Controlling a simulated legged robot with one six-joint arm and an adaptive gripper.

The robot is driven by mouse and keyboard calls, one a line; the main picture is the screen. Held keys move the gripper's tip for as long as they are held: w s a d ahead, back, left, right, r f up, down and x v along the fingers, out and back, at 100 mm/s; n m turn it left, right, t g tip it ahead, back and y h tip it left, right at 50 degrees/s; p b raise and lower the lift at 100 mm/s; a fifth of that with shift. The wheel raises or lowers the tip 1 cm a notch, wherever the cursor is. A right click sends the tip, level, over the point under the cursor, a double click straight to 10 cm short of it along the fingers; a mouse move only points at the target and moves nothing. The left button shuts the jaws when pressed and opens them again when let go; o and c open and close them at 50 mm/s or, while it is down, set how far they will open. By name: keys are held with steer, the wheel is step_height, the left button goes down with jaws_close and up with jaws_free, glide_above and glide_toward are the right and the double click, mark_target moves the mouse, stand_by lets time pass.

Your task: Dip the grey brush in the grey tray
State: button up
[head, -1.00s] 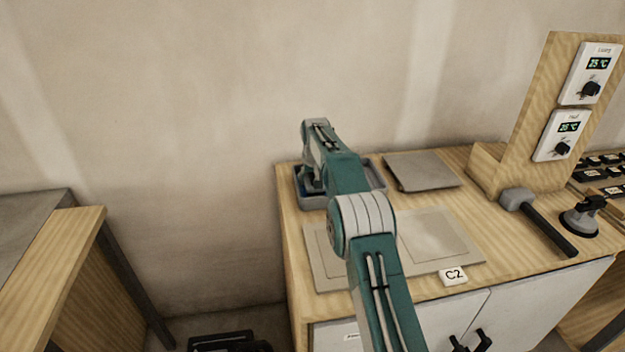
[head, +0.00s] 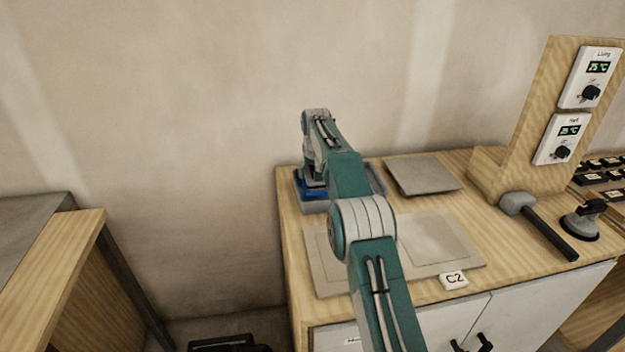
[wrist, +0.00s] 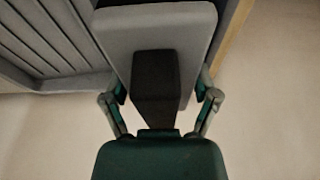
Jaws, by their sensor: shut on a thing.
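My gripper (wrist: 160,95) is shut on the grey brush (wrist: 113,45), with its fingers on either side of the dark handle (wrist: 155,80). In the wrist view the brush's broad grey body lies in front of the grey tray (wrist: 50,82), whose ribbed part shows at upper left. In the head view the grey tray (head: 318,207) stands at the back left corner of the wooden bench, with a blue patch showing inside. My gripper is over its left part, mostly hidden by my arm. The brush's lower end is hidden, so contact with the tray cannot be told.
A grey slab (head: 422,174) lies right of the tray. Pale flat tiles (head: 440,238) lie in front, with a C2 label (head: 453,280). A mallet (head: 540,225) and a suction cup (head: 583,220) lie further right. A wooden control post (head: 535,120) stands behind them. The wall is close behind.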

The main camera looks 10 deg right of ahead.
steer(key=shift+r, duration=2.25)
